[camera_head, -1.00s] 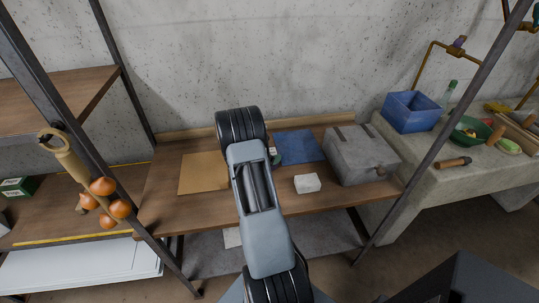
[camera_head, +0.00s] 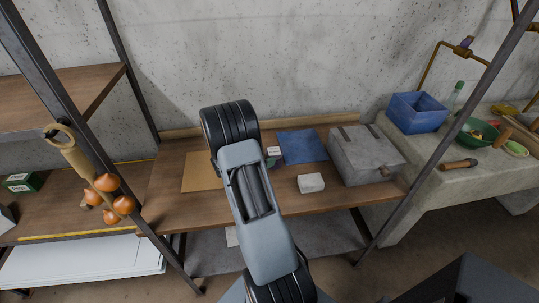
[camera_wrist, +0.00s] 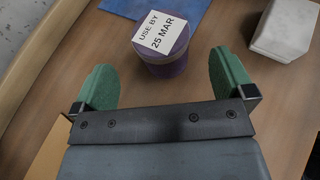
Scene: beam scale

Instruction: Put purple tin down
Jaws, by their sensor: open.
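The purple tin (camera_wrist: 168,60) stands upright on the wooden bench, its lid label reading "USE BY 25 MAR". In the head view its white label (camera_head: 273,151) shows just right of my arm, and much of the tin is hidden. My gripper (camera_wrist: 163,66) is open, with its green fingers wide apart. The tin is between and a little beyond the fingertips, with a visible gap on each side. The tin stands on bare wood between the blue mat (camera_head: 303,147) and the tan mat (camera_head: 199,172).
A white block (camera_head: 311,183) sits right of the tin, with a grey box (camera_head: 362,155) farther right. A raised ledge (camera_head: 315,121) runs along the bench back. Onions (camera_head: 108,183) hang by the left post. Bare wood lies in front of the mats.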

